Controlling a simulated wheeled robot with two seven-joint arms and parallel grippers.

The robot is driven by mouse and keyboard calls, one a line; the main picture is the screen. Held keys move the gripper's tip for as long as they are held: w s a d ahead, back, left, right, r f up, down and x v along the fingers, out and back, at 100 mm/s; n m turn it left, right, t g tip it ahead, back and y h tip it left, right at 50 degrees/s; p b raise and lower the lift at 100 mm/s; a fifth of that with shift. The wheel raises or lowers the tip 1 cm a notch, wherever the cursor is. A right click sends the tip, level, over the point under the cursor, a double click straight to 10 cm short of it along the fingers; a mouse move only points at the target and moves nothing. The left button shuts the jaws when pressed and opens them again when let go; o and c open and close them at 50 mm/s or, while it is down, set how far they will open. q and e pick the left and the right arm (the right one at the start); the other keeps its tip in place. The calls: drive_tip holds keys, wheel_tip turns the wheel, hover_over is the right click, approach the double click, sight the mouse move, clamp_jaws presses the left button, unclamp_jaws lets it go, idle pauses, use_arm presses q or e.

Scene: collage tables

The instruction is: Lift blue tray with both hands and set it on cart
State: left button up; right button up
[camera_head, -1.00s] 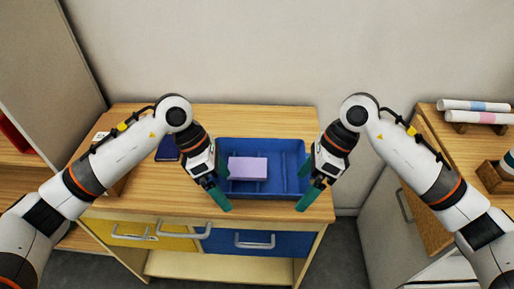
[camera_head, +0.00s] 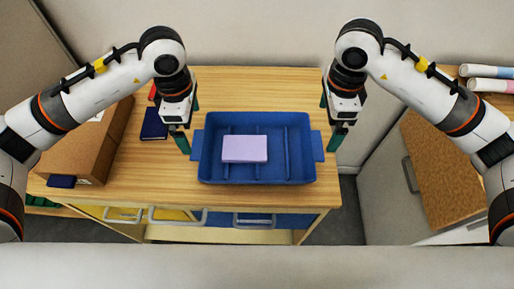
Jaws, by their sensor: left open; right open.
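The blue tray (camera_head: 304,172) lies on the wooden top of a drawer cabinet (camera_head: 120,168). It has a tab handle on its left and right ends and ribs inside. A lilac block (camera_head: 245,149) lies in the tray, left of its middle. My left gripper (camera_head: 190,128) is open, pointing down just left of the tray's left handle. My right gripper (camera_head: 334,122) is open, pointing down near the tray's right handle. Neither gripper visibly holds anything. I cannot make out a cart for certain.
A brown cardboard box (camera_head: 88,145) and a dark blue book (camera_head: 154,123) are on the cabinet's left side. Rolled papers (camera_head: 488,78) lie at the far right, above a brown surface (camera_head: 440,165). Clear wood lies in front of the tray.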

sight(321, 145)
use_arm(q)
wheel_tip(321, 145, down, 10)
drive_tip(key=shift+s+f, duration=0.1)
drive_tip(key=shift+f, duration=0.1)
use_arm(e)
wheel_tip(321, 145, down, 10)
drive_tip(key=shift+f, duration=0.25)
use_arm(q)
drive_tip(key=c, duration=1)
use_arm(e)
drive_tip(key=c, duration=1)
